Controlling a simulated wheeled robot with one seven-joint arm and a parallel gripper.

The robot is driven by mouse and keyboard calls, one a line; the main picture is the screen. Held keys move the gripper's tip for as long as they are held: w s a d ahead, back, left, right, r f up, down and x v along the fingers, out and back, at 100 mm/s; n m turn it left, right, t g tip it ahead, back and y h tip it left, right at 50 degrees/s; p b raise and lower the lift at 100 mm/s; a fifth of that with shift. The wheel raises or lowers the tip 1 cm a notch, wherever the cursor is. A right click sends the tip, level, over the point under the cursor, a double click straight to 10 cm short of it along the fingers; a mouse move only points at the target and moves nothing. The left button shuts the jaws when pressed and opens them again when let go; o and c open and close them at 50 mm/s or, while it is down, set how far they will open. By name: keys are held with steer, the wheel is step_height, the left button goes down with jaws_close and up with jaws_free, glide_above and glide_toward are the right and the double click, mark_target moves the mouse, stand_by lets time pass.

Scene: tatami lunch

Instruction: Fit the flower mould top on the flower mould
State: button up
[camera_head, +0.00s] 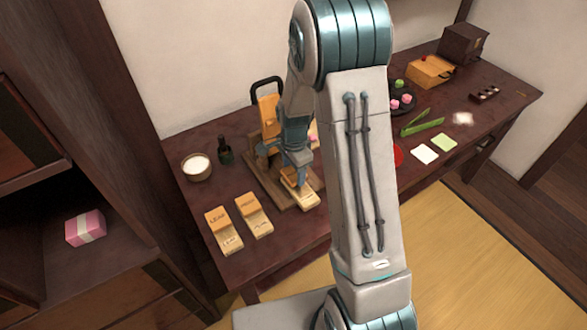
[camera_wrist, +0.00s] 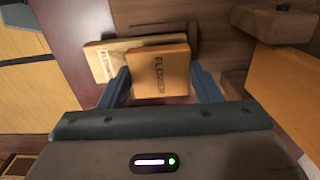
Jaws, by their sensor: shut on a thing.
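The flower mould top, an orange-tan block marked FLOWER (camera_wrist: 160,73), sits between the two fingers of my gripper (camera_wrist: 162,88) in the wrist view. My gripper is shut on it. The flower mould (camera_wrist: 104,62), a paler wooden block also marked FLOWER, lies just beyond and to the left, partly hidden by the top. In the head view, my gripper (camera_head: 294,177) is over the far end of the flower mould (camera_head: 308,201), on the wooden board. The top overlaps the mould in the wrist view; I cannot tell whether they touch.
Two other moulds with orange tops, the leaf one (camera_head: 229,240) and another (camera_head: 261,223), lie to the left on the dark table. A white-filled bowl (camera_head: 196,167) and a dark bottle (camera_head: 225,152) stand behind. A wooden press (camera_head: 268,118) stands on the board (camera_head: 262,184).

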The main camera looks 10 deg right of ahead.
steer(key=shift+f+b, duration=0.45)
steer(key=shift+f, duration=0.2)
steer(key=o, duration=1.1)
steer(key=shift+c, duration=0.2)
steer(key=shift+r, duration=0.15)
step_height(320, 180, up, 14)
steer(key=shift+f, duration=0.2)
steer(key=s+r+n+t, duration=0.1)
steer(key=s+r+n, duration=0.3)
steer(key=s+n, duration=0.3)
steer(key=s+r+n+t, duration=0.1)
steer(key=s+r+n, duration=0.2)
steer(key=s+n, duration=0.4)
steer(key=s, duration=0.6)
steer(key=shift+s+r+t, duration=0.3)
steer(key=shift+r+t, duration=0.1)
